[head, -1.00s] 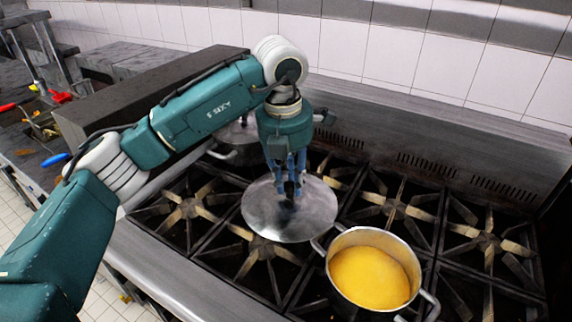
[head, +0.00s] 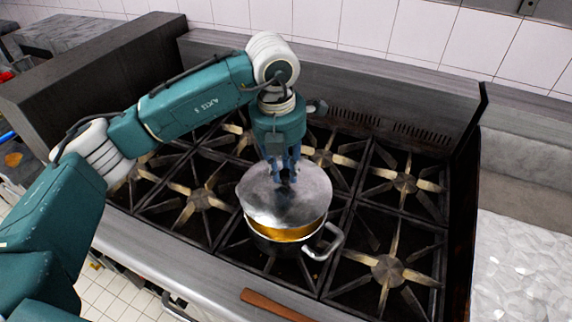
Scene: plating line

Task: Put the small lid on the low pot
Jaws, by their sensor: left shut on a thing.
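My left gripper (head: 283,178) points down and is shut on the small lid (head: 310,188), a round grey metal disc, at its middle. The lid hangs over the back part of the low pot (head: 285,247). The pot stands on the stove and has an orange-yellow filling, which shows as a strip along the front, below the lid's front edge. The lid hides the pot's back rim, so I cannot tell whether they touch there. A pot handle (head: 333,240) sticks out at the right. My right gripper is not in view.
The black stove grates (head: 400,200) around the pot are free at the right. A wooden piece (head: 275,304) lies at the stove's front edge. A dark block (head: 90,85) stands at the left, and a pale lumpy surface (head: 520,265) lies beyond the stove's right edge.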

